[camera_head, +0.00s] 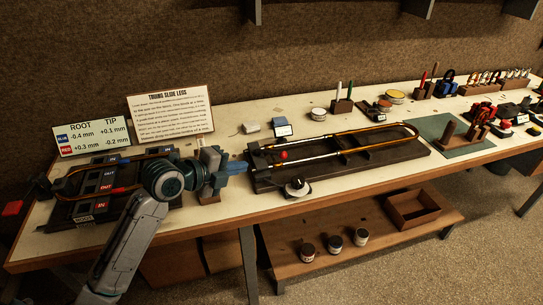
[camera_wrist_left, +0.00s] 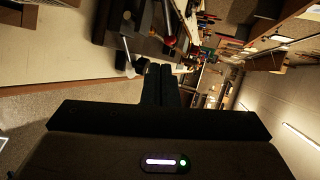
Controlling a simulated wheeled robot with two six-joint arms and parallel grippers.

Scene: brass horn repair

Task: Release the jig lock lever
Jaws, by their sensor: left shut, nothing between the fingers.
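The long dark jig (camera_head: 400,155) lies on the bench with a U-shaped brass slide (camera_head: 412,132) on it. A red ball knob (camera_head: 283,155) stands near the jig's left end and looks like the lock lever's handle; the lever's arm is too small to make out. What looks like the same red knob (camera_wrist_left: 170,42) shows in the left wrist view, beyond the fingertips. My left gripper (camera_head: 243,168) is shut and empty, just left of the jig's left end, pointing right and apart from the knob. Its closed fingers (camera_wrist_left: 165,72) show in the wrist view. My right gripper is in neither view.
A round white-and-dark piece (camera_head: 297,188) sits at the jig's front edge. A small display (camera_head: 284,131) stands behind the jig. A labelled panel (camera_head: 100,180) lies left, partly behind my arm. Signs (camera_head: 170,113) stand at the back. A green mat (camera_head: 455,130) lies right.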

